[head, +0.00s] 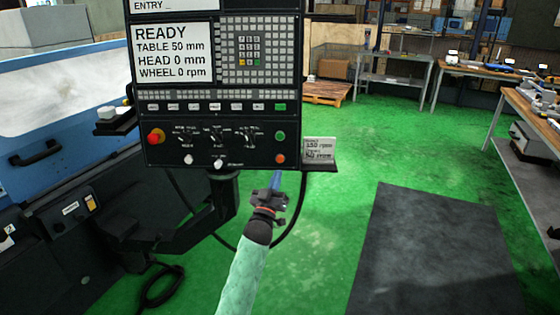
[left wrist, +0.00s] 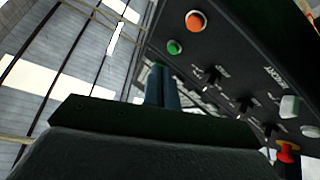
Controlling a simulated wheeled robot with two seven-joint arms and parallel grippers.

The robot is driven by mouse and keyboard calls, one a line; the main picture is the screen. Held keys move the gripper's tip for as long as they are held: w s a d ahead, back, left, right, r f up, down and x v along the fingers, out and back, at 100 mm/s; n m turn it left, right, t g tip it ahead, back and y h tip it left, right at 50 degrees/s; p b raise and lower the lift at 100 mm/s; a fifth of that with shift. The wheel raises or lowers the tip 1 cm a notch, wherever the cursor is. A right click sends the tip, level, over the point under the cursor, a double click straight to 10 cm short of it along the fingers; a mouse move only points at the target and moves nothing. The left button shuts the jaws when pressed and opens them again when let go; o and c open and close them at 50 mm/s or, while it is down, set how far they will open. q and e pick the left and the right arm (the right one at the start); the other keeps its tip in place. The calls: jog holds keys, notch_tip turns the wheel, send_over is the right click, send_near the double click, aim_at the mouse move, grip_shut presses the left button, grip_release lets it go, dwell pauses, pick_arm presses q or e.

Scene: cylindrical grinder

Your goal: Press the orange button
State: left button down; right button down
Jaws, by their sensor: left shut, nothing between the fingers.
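The orange button (head: 280,158) is at the lower right of the black control panel (head: 190,150), directly below a green button (head: 280,136). My left gripper (head: 276,176) is shut and empty, with its bluish fingertips just below the orange button in the head view. In the left wrist view the orange button (left wrist: 195,21) is at the top, above and right of the green button (left wrist: 174,47). The shut fingers (left wrist: 158,68) end just below the green button in that picture, apart from the orange one. The exact depth gap is unclear. My right gripper is not in view.
A red emergency knob (head: 155,137), dark rotary switches (head: 217,137) and white knobs (head: 217,163) share the panel. A small card (head: 319,149) stands on a ledge at its right. A dark mat (head: 430,250) lies on the green floor.

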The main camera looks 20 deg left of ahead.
aim_at(280, 159)
pick_arm(q)
jog(key=shift+s+d+r+t+h, duration=0.25)
jog(key=shift+d+r+t+h, duration=0.05)
jog(key=shift+r+h, duration=0.15)
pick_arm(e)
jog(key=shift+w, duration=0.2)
pick_arm(q)
jog(key=shift+w, duration=0.1)
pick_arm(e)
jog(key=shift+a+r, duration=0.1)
